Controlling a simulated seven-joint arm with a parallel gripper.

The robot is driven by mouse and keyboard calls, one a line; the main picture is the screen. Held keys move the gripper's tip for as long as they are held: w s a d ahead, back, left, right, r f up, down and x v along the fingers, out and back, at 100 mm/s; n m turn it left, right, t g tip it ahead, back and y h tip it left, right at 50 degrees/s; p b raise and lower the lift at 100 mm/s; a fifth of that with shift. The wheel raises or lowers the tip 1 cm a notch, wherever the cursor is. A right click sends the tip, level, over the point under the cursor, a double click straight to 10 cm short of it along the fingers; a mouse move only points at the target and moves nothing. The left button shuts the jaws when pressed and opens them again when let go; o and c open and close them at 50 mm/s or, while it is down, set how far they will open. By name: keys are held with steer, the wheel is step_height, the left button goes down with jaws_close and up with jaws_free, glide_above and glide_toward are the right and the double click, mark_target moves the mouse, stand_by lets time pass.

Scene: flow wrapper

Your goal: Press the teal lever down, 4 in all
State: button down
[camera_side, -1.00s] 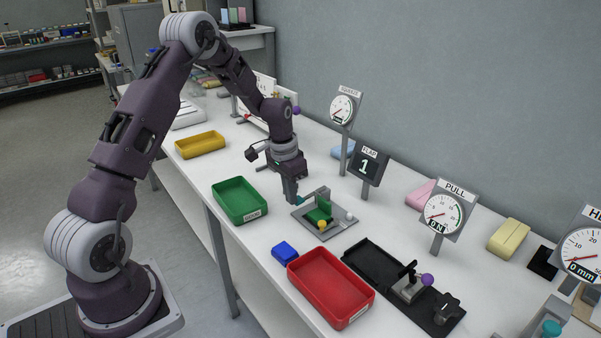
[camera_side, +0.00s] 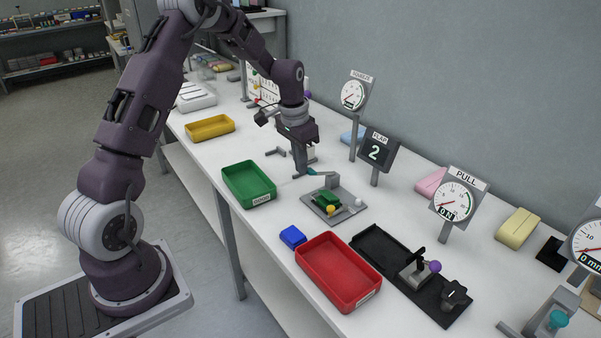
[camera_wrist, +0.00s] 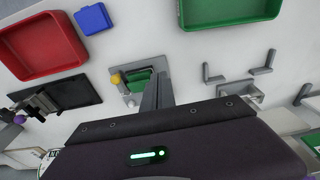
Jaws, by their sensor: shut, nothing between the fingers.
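The flap fixture is a grey plate (camera_side: 345,214) with a green block (camera_side: 326,198), a yellow knob (camera_side: 330,209) and a white knob (camera_side: 359,202). In the wrist view my fingers (camera_wrist: 157,88) cover part of the fixture, and the lever is hidden there.
A green tray (camera_side: 229,194) stands left of the fixture, a red tray (camera_side: 318,291) and blue block (camera_side: 292,237) in front. A black tray (camera_side: 440,318) with a purple-knobbed device lies right.

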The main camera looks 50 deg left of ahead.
steer(key=s+r, duration=0.4)
steer(key=r, duration=0.6)
steer(key=shift+s, duration=0.15)
stand_by(1.1)
steer(key=w+r, duration=0.4)
steer(key=w, duration=0.3)
steer(key=shift+w+r, duration=0.15)
steer(key=shift+w, duration=0.2)
